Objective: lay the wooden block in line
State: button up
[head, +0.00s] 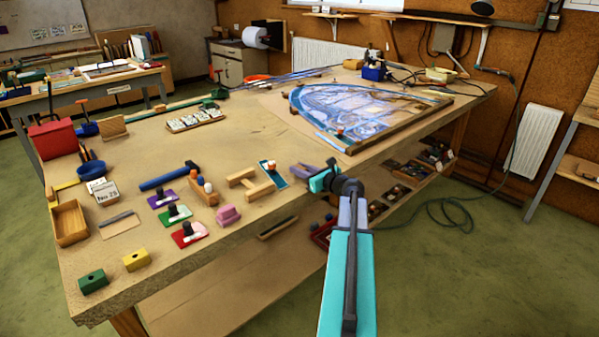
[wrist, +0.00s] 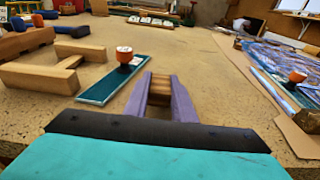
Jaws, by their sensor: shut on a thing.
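My gripper (wrist: 160,82) has its purple fingers shut on a wooden block (wrist: 160,92), whose brown end shows between them in the wrist view. In the head view my gripper (head: 303,169) is over the bench near its front edge, right of a teal strip (head: 277,180); the held block cannot be made out there. The strip also shows in the wrist view (wrist: 103,90), with an orange-topped knob (wrist: 124,54) on it. Left of the strip lie light wooden pieces, one nearer (wrist: 40,78) and one behind (wrist: 80,50).
The leaded panel (head: 360,108) lies on its board to the right, with wooden strips along its edges and an orange-topped knob (wrist: 298,76) there. Coloured tools and blocks crowd the bench's left. Bare bench (wrist: 205,65) lies ahead of my gripper.

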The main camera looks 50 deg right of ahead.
jog(key=shift+f, duration=0.45)
jog(key=shift+f, duration=0.15)
jog(key=o, duration=1)
jog(key=shift+r, duration=0.2)
jog(key=s, duration=0.4)
jog(key=s+r+b, duration=0.1)
jog(key=s, duration=0.3)
jog(key=s+a, duration=0.1)
jog(key=s, duration=0.3)
jog(key=shift+r+b, duration=0.3)
jog(key=shift+r, duration=0.05)
